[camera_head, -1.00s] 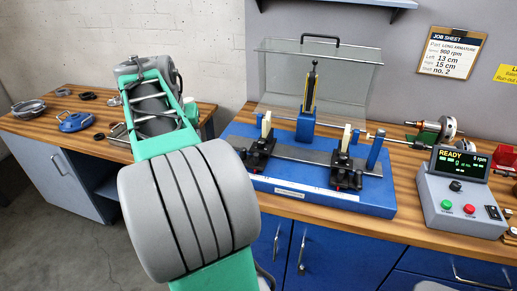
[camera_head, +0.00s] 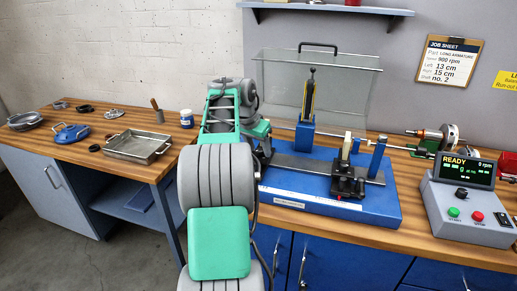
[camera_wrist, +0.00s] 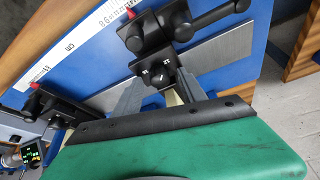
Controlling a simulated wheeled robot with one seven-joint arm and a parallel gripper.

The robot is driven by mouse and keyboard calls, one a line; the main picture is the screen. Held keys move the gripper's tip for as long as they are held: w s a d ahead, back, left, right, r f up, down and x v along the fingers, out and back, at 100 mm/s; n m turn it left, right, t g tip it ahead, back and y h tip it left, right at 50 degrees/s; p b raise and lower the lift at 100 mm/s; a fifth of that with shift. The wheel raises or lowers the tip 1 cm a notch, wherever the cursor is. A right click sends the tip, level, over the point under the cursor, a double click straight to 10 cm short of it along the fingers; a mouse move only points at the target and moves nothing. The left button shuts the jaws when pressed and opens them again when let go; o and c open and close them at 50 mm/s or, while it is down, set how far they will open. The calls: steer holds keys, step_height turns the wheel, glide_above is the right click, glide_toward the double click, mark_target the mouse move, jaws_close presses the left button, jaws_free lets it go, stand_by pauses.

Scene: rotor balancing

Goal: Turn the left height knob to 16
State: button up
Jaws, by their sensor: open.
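The blue balancing stand (camera_head: 380,205) carries two black supports. The left support (camera_wrist: 150,35) is mostly hidden by my arm in the head view but shows close in the wrist view. Its black height knob (camera_wrist: 154,74) has small white numbers around it, too small to read surely. My gripper (camera_wrist: 159,88) is open, its two grey fingers on either side of the knob. I cannot tell whether they touch it. The right support (camera_head: 347,182) stands farther along the rail.
A job sheet (camera_head: 448,62) on the wall reads left 13 cm, right 15 cm. A control box (camera_head: 465,205) reading READY stands at right. A clear guard (camera_head: 345,85) rises behind the stand. A metal tray (camera_head: 137,146) lies on the left bench.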

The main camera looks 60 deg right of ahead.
jaws_close()
stand_by(0.4)
steer(key=shift+n+b, duration=0.3)
steer(key=shift+b, duration=0.05)
steer(key=shift+s+n+t+b, duration=0.15)
steer(key=shift+n+t+b, duration=0.55)
steer(key=shift+n, duration=0.5)
steer(key=shift+n+t, duration=0.4)
steer(key=shift+n, duration=1)
jaws_free()
steer(key=shift+r, duration=0.1)
